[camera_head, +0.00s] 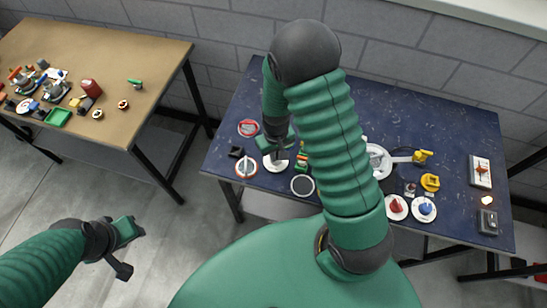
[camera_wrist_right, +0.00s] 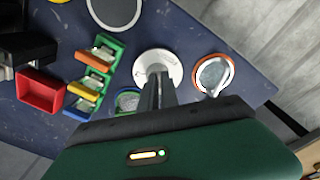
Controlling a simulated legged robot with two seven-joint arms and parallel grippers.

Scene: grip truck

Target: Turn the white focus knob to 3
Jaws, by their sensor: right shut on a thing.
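The white focus knob (camera_wrist_right: 158,62) is a round white dial on the blue table. In the head view the white dial (camera_head: 270,166) is partly hidden by my right gripper (camera_head: 280,157). In the wrist view my right gripper (camera_wrist_right: 157,92) points down at the dial's middle, with its fingers close together and shut on the knob's grip. The fingers cover the grip, and I cannot read the dial marks or its setting. My left gripper (camera_head: 130,245) hangs over the floor at lower left, away from both tables; its finger gap is unclear.
An orange-rimmed dial (camera_wrist_right: 213,74) sits close beside the white one. A colored block rack (camera_wrist_right: 95,72), a red bin (camera_wrist_right: 40,90) and a grey disc (camera_wrist_right: 115,10) are nearby. Red (camera_head: 396,207) and blue (camera_head: 425,209) knobs stand right on the blue table (camera_head: 455,160). A brown table (camera_head: 130,55) stands left.

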